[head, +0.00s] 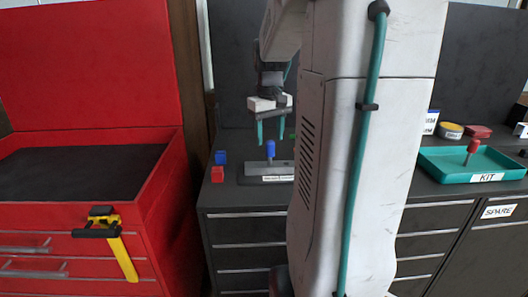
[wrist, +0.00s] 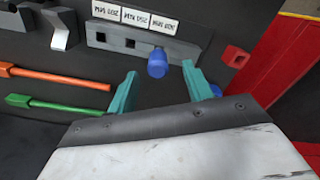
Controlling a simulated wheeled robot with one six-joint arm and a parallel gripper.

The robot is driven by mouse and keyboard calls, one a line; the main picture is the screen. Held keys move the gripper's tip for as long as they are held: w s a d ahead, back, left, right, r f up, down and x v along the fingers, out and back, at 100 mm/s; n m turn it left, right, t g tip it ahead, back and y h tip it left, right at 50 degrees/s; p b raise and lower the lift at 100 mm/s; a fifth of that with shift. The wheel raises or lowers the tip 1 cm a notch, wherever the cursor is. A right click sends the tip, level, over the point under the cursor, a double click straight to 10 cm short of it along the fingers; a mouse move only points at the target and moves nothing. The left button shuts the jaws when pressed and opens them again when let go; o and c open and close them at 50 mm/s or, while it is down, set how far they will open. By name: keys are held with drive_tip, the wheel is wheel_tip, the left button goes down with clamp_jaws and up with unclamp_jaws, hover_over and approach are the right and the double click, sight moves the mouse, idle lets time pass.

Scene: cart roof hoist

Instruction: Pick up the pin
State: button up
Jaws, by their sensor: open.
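A blue pin (head: 270,150) stands upright in a low grey rack (head: 256,179) on the dark bench top. In the wrist view the blue pin (wrist: 157,64) is at the right-hand end of the rack (wrist: 112,36), beside two empty square holes. My gripper (head: 271,141) is open and empty, its teal fingers pointing down just over the pin. In the wrist view the pin's head appears between the fingertips of my gripper (wrist: 159,71), with no contact visible.
A red block (head: 217,174) and a blue block (head: 220,157) sit left of the rack. Orange (wrist: 55,77) and green (wrist: 58,105) tools lie left of my fingers in the wrist view. A red tool chest (head: 150,180) stands at the left.

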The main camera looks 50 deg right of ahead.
sight(270, 141)
wheel_tip(270, 141, down, 6)
drive_tip(key=shift+s+d+r, duration=0.1)
drive_tip(key=shift+r, duration=0.15)
clamp_jaws()
drive_tip(key=shift+r, duration=0.1)
drive_tip(key=shift+r, duration=0.55)
wheel_tip(270, 141, up, 2)
drive_tip(key=shift+r, duration=0.2)
drive_tip(key=s+d+r, duration=0.1)
drive_tip(key=s, duration=1.5)
drive_tip(key=shift+d+r, duration=0.15)
drive_tip(key=shift+r, duration=0.05)
